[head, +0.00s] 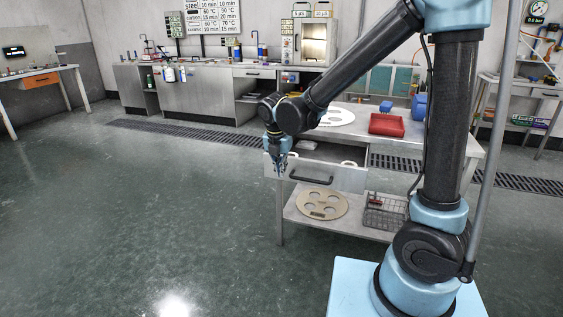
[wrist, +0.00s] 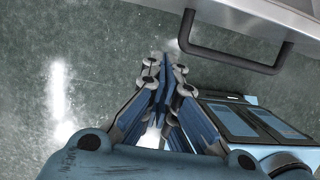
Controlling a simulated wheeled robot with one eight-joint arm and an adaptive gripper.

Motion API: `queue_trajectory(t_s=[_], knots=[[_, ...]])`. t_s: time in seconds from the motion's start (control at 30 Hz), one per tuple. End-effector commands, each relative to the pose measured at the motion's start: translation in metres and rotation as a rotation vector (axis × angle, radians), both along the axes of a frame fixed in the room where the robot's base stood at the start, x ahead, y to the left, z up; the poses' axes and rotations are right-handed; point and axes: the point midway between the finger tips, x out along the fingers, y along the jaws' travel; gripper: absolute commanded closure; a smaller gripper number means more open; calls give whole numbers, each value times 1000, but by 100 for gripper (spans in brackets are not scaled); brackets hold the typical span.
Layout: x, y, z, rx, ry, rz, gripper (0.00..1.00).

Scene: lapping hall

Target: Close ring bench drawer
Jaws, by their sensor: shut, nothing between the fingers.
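The ring bench (head: 450,140) stands right of centre in the head view. Its drawer (head: 346,178) is pulled out, with pale ring-like items showing inside. The dark bar handle (head: 311,180) is on the drawer front. In the wrist view the handle (wrist: 232,58) is at the upper right, below the drawer's metal edge (wrist: 270,18). My gripper (head: 279,168) is shut and empty, pointing down near the left end of the drawer front. In the wrist view my gripper's fingertips (wrist: 168,62) are just left of the handle, over the floor. I cannot tell whether they touch the drawer.
On the bench top are a red tray (head: 386,125), a white disc with holes (head: 337,117) and blue items. The lower shelf holds a beige disc (head: 321,203) and a wire basket (head: 384,212). Open floor (head: 150,210) lies to the left.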

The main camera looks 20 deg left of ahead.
Motion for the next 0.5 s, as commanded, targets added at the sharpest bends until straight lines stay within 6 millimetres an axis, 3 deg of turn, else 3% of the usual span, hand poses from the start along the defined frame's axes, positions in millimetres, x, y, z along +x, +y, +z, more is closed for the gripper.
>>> queue_trajectory(t_s=[0.27,0.5], knots=[[11,-1,-37,0,0,-2,100],[41,-3,-35,1,-1,-3,100]])
